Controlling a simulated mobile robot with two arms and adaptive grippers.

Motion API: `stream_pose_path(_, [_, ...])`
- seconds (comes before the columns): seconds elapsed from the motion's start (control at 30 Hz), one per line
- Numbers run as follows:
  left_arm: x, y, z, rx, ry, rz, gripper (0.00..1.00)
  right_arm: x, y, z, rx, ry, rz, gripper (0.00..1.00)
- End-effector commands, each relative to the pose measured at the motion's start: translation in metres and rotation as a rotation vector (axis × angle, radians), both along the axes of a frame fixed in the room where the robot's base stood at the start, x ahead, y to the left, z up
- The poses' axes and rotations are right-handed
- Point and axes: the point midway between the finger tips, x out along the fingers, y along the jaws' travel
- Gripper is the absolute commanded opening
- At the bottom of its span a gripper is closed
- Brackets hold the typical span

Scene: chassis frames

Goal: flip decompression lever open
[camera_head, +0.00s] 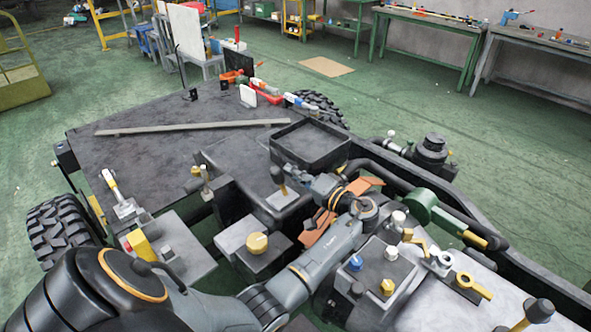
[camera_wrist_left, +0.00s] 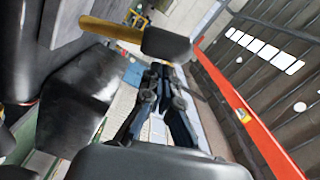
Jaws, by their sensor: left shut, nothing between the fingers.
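A small lever with a black knob (camera_head: 278,174) and a short brass stem stands on a grey plate near the middle of the chassis; I cannot tell for certain that it is the decompression lever. In the left wrist view, a lever with a yellow stem and black head (camera_wrist_left: 166,44) lies across the top, beyond the fingers. My left gripper (camera_head: 293,174) is shut and empty, with its fingertips close to the black knob. It also shows in the left wrist view (camera_wrist_left: 160,78). I cannot tell whether it touches the knob. My right gripper is out of view.
A black square tray (camera_head: 338,164) lies just behind the gripper. A box with a yellow knob (camera_head: 257,242) stands to its left. A green-handled lever (camera_head: 424,206) and a panel with several knobs (camera_head: 380,270) are to its right. The flat black deck (camera_head: 150,160) is mostly clear.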

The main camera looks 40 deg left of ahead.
Motion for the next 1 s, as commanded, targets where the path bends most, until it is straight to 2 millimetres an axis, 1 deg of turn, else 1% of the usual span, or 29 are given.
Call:
stream_pose_path(0.13, [-0.001, 0.0, -0.002, 0.0, -0.012, 0.0, 0.0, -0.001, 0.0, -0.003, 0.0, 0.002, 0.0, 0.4])
stream_pose_path(0.4, [-0.019, 0.001, -0.007, -0.017, -0.194, 0.0, 0.0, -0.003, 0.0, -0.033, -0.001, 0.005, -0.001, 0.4])
stream_pose_path(0.47, [-0.022, 0.002, -0.006, -0.019, -0.224, 0.0, 0.0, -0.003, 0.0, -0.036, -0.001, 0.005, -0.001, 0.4])
stream_pose_path(0.63, [-0.025, 0.002, -0.003, -0.02, -0.249, 0.001, 0.0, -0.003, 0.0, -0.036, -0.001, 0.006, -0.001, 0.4])
stream_pose_path(0.87, [-0.024, 0.002, -0.002, -0.021, -0.247, 0.0, 0.0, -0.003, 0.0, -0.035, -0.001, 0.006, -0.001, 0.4])
stream_pose_path(1.0, [-0.022, 0.005, 0.0, -0.02, -0.248, 0.001, 0.0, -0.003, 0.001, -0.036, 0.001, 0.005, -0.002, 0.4])
